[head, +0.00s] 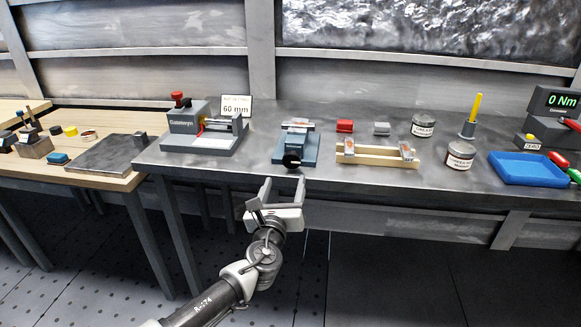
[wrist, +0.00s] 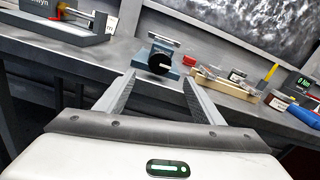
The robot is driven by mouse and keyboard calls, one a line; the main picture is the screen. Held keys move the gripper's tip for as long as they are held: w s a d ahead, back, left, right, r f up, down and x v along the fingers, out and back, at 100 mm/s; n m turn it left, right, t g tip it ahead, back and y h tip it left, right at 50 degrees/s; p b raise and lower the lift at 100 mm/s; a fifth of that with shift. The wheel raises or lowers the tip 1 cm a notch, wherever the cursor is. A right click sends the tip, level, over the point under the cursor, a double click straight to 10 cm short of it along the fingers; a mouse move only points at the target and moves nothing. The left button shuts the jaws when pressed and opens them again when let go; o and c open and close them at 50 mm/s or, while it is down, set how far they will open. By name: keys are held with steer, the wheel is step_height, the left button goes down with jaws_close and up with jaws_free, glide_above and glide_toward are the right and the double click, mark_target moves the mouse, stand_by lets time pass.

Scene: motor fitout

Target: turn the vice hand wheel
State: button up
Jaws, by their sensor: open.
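The vice (head: 297,143) is a blue block with a grey metal top, standing near the front edge of the metal bench. Its black hand wheel (head: 291,161) faces the front, and a pale handle sticks out of it to the right. In the wrist view the hand wheel (wrist: 160,64) shows above and between the fingers, some way beyond them. My gripper (head: 282,190) is open and empty, in front of the bench edge and just below the wheel in the head view. It is apart from the wheel. In the wrist view its two fingers (wrist: 157,92) are spread wide.
Left of the vice stands a grey machine (head: 205,130) with a red knob and a "60 mm" sign (head: 236,106). Right are a wooden rack (head: 376,156), jars (head: 459,155), a blue tray (head: 528,168) and a torque display (head: 557,101). The bench's front edge lies between my gripper and the vice.

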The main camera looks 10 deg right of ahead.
mark_target(291, 162)
steer(key=x, duration=1)
steer(key=shift+w+d+f+b, duration=0.1)
steer(key=shift+w+b, duration=0.25)
steer(key=shift+b, duration=0.05)
steer(key=c, duration=1.1)
steer(key=shift+o, duration=0.2)
